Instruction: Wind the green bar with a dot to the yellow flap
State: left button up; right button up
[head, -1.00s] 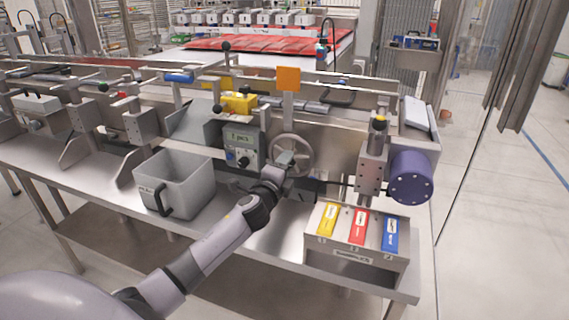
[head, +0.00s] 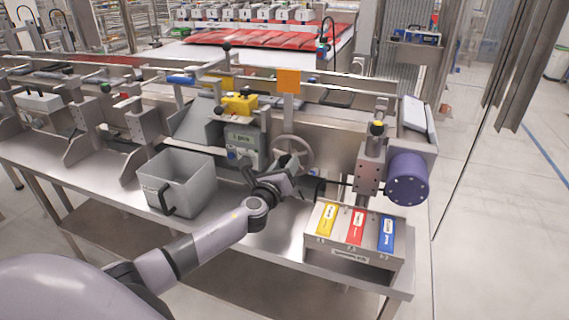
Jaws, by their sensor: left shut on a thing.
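A grey handwheel (head: 311,148) stands upright at the front of the machine. My left gripper (head: 294,166) is shut on it at its lower part; the wrist hides the exact grip. A yellow flap (head: 327,218) lies on the sloped top of a metal box (head: 350,257), beside a red flap (head: 356,227) and a blue flap (head: 387,234). I cannot make out a green bar with a dot. My right gripper is not in view.
A grey bin (head: 193,196) stands left of my arm on the steel table (head: 122,187). A display unit (head: 240,148) is left of the wheel. A purple motor (head: 408,180) and an orange plate (head: 288,80) are nearby.

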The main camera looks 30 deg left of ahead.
pick_arm(q)
jog(key=shift+r+m+p, duration=0.15)
jog(key=shift+m+p, duration=0.2)
jog(key=shift+m, duration=0.65)
jog(key=m+p, duration=0.1)
jog(key=m, duration=0.2)
jog(key=shift+a+m+p, duration=0.1)
jog(key=shift+m+p, duration=0.2)
jog(key=shift+p, duration=0.05)
jog(key=m+p, duration=0.1)
jog(key=m, duration=0.1)
jog(key=shift+m, duration=0.4)
jog(key=m+p, duration=0.1)
jog(key=m, duration=0.2)
jog(key=shift+p, duration=0.35)
jog(key=shift+m+p, duration=0.5)
jog(key=shift+m, duration=0.8)
jog(key=o, duration=1.1)
jog(key=shift+c, duration=0.2)
